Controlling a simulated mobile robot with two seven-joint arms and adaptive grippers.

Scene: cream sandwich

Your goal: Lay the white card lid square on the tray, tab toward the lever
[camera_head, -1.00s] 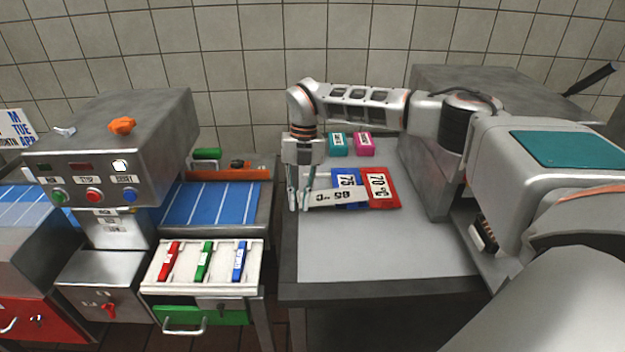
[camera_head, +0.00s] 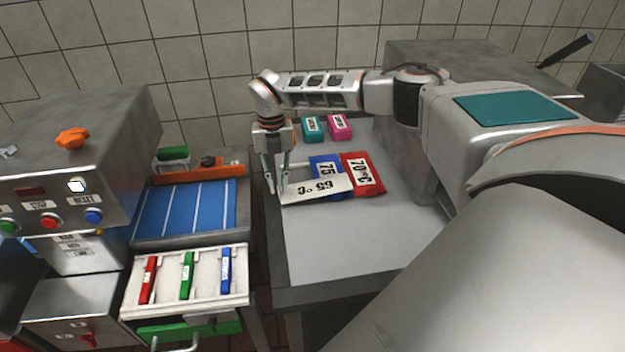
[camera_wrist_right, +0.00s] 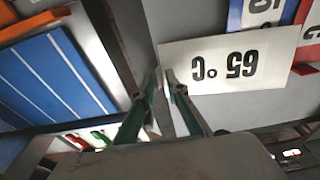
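A white card marked 65°C (camera_head: 317,188) is at the left of the grey table, overlapping the lower part of a blue card marked 75 (camera_head: 327,168). In the right wrist view the white card (camera_wrist_right: 225,62) shows its lettering upside down. My right gripper (camera_head: 276,190) points down at the card's left end. Its fingertips (camera_wrist_right: 164,74) are close together beside the card's left edge; I cannot tell whether they grip it. A white tray (camera_head: 133,297) holds a red, a green and a blue stick. My left gripper is out of view. I cannot identify a tab.
A red card marked 70°C (camera_head: 365,174), a teal block (camera_head: 313,129) and a pink block (camera_head: 340,127) lie on the grey table (camera_head: 330,240), whose front is clear. A blue striped surface (camera_head: 185,210) and a control box (camera_head: 80,150) with buttons stand left.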

